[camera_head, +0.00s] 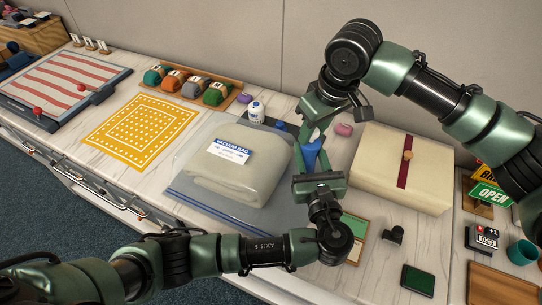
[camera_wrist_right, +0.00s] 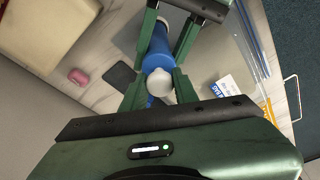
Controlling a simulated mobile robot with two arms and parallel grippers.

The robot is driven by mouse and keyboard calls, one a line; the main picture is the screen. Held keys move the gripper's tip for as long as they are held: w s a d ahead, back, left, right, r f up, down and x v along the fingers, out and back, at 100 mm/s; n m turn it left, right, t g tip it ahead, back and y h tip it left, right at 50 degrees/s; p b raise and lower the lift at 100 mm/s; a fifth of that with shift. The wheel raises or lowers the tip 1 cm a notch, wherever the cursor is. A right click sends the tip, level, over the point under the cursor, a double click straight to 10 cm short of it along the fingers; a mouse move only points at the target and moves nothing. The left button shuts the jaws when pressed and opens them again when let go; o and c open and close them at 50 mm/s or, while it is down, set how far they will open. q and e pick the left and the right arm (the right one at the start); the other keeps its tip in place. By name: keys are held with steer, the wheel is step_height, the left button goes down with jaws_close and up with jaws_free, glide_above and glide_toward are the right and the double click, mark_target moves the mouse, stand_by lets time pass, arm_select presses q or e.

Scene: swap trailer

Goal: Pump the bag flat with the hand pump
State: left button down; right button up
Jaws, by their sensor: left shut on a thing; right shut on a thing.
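The vacuum bag (camera_head: 235,165), clear with a pale folded bulk inside and a blue-and-white label, lies on the counter and still looks thick. The blue hand pump (camera_head: 311,157) stands at the bag's right edge, between my grippers. My left gripper (camera_head: 314,158) is shut on the pump's blue body, which also shows in the right wrist view (camera_wrist_right: 157,45). My right gripper (camera_wrist_right: 160,84) is shut on the pump's whitish round top. Whether the pump's lower end meets the bag's valve is hidden.
A cream box with a dark red band (camera_head: 395,165) stands right of the pump. A yellow patterned mat (camera_head: 140,130) lies to the left. A tray of colored rolls (camera_head: 190,88) and a white bottle (camera_head: 256,111) sit behind the bag. A pink lump (camera_head: 344,129) lies beside the box.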

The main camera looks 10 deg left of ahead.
steer(key=shift+r, duration=0.2)
steer(key=shift+w+f, duration=0.1)
stand_by(2.1)
steer(key=shift+r, duration=4)
step_height(320, 180, down, 8)
steer(key=shift+f, duration=0.1)
steer(key=shift+r, duration=0.25)
